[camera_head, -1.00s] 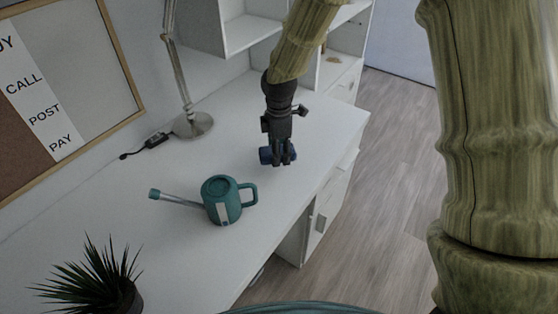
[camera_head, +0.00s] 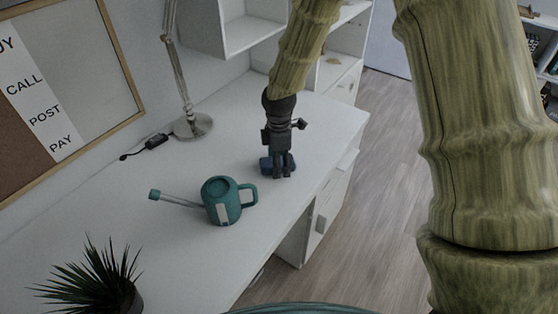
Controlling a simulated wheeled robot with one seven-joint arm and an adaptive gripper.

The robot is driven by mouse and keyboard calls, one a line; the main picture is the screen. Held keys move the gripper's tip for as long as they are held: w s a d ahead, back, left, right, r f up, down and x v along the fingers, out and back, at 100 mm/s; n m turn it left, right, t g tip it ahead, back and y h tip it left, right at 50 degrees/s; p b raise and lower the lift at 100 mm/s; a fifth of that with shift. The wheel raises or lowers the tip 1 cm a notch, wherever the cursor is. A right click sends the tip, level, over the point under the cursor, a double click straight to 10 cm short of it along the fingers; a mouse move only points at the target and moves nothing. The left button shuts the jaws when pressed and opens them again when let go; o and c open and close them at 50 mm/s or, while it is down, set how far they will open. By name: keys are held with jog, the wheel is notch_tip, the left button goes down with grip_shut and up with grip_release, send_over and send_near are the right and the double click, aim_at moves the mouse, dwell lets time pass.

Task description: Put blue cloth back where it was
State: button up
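The blue cloth (camera_head: 265,164) is a small dark blue bundle on or just above the white desk, right of the middle of the desk. My gripper (camera_head: 282,174) points down at it, with its two dark fingers close together in front of the cloth. The gripper appears shut on the cloth. The fingers hide part of the cloth, and its contact with the desk is hard to tell.
A teal watering can (camera_head: 222,203) stands on the white desk (camera_head: 215,255), left of and nearer than my gripper. A lamp base (camera_head: 193,126) is behind it to the left. A potted plant (camera_head: 105,285) stands at the front left. White shelves (camera_head: 250,35) rise behind.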

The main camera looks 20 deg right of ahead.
jog(key=shift+r, duration=0.1)
notch_tip(320, 180, up, 12)
dwell(0.8)
jog(key=shift+r, duration=0.15)
